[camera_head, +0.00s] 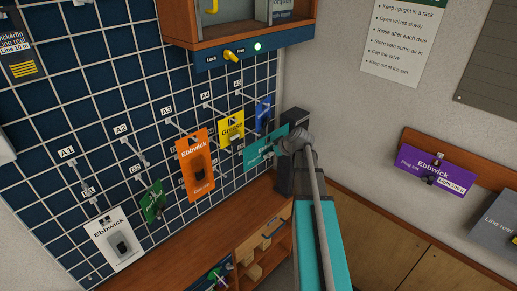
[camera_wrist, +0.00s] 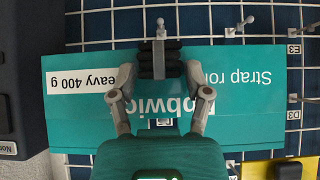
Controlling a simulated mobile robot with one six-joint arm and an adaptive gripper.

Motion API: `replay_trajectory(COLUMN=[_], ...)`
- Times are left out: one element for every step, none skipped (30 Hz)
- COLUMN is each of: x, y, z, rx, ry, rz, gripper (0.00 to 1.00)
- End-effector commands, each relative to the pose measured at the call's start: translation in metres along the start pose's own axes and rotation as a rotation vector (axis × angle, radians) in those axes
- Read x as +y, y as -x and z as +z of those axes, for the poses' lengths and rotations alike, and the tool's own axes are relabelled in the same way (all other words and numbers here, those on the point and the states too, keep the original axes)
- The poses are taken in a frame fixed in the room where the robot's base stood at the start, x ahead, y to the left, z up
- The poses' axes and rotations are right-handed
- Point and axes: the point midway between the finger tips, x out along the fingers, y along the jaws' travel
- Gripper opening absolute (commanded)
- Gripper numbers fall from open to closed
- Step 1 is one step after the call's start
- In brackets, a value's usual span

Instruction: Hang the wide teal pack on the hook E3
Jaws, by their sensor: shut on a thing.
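The wide teal pack (camera_head: 259,153) is in my gripper (camera_head: 292,140), in front of the grid wall at its right end in the head view. In the wrist view the pack (camera_wrist: 240,112) spans most of the picture, its "Strap roll" and "Heavy 400 g" print upside down. My gripper's black pads (camera_wrist: 160,62) are closed at the pack's middle, near its upper picture edge.
An orange pack (camera_head: 195,165), a yellow pack (camera_head: 231,130) and a blue pack (camera_head: 263,114) hang left of and above the teal pack. A dark box (camera_head: 292,124) stands behind my gripper. A wooden bench (camera_head: 175,232) runs below the grid. A purple pack (camera_head: 436,172) hangs at right.

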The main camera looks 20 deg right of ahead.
Motion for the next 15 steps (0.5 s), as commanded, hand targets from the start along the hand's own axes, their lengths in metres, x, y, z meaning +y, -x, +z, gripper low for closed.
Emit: replay_trajectory(x=[0.001, 0.001, 0.001, 0.001, 0.001, 0.001, 0.001, 0.001, 0.0, 0.0, 0.0, 0.0, 0.0, 0.0, 0.0], y=[-0.008, -0.011, -0.015, -0.017, -0.019, -0.021, -0.022, -0.023, -0.024, -0.024, -0.024, -0.024, -0.024, -0.024, -0.024], z=[-0.008, -0.011, -0.015, -0.017, -0.019, -0.021, -0.022, -0.024, -0.024, -0.025, -0.025, -0.025, -0.024, -0.024, -0.024], rx=[0.0, 0.0, 0.0, 0.0, 0.0, 0.0, 0.0, 0.0, 0.0, 0.0, 0.0, 0.0, 0.0, 0.0, 0.0], ry=[0.001, 0.001, 0.001, 0.001, 0.001, 0.001, 0.001, 0.0, 0.0, -0.001, -0.001, -0.001, -0.001, -0.001, -0.001], rz=[-0.002, -0.001, -0.001, 0.0, 0.0, 0.0, 0.0, 0.0, 0.0, 0.001, 0.001, 0.001, 0.001, 0.001, 0.001], gripper=[0.02, 0.02, 0.02, 0.02, 0.02, 0.02, 0.02, 0.02, 0.02, 0.02, 0.02, 0.02, 0.02, 0.02, 0.02])
